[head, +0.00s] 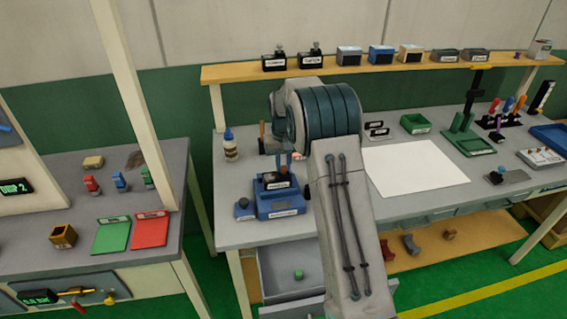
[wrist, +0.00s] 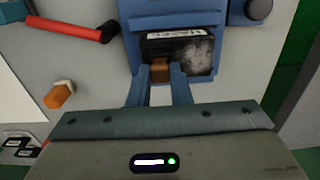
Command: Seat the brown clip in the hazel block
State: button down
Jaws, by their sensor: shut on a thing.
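The brown clip (wrist: 160,71) is between the two blue fingertips of my gripper (wrist: 160,76) in the wrist view, and my gripper is shut on it. The clip is at the near edge of a dark block (wrist: 190,55) with a white label. I cannot read the label surely as hazel. The dark block sits in a blue fixture (wrist: 175,19). In the head view my gripper (head: 289,163) is just above the dark block (head: 275,181) in the blue fixture (head: 282,205). The clip is not clear there, and I cannot tell how deep it sits.
A red-handled tool (wrist: 70,27) and an orange-and-white piece (wrist: 58,96) lie beside the fixture. A small blue box with a knob (head: 243,209) stands left of it. A bottle (head: 230,146) is behind. White paper (head: 415,172) covers the bench at right.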

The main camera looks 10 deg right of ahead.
aim_at(283, 167)
jog(key=shift+f, duration=0.1)
jog(key=c, duration=1.3)
grip_release()
jog(key=shift+c, duration=0.2)
notch_tip(283, 167, up, 12)
jog(key=b, duration=0.2)
jog(key=s+r+t, duration=0.1)
jog(key=s+r, duration=0.4)
jog(key=s, duration=0.3)
jog(key=s+f+t, duration=0.1)
jog(key=s+f, duration=0.1)
jog(key=s, duration=1.2)
jog(key=s+f+t, duration=0.1)
jog(key=s, duration=1.4)
jog(key=shift+f+t, duration=0.35)
jog(key=shift+t, duration=0.05)
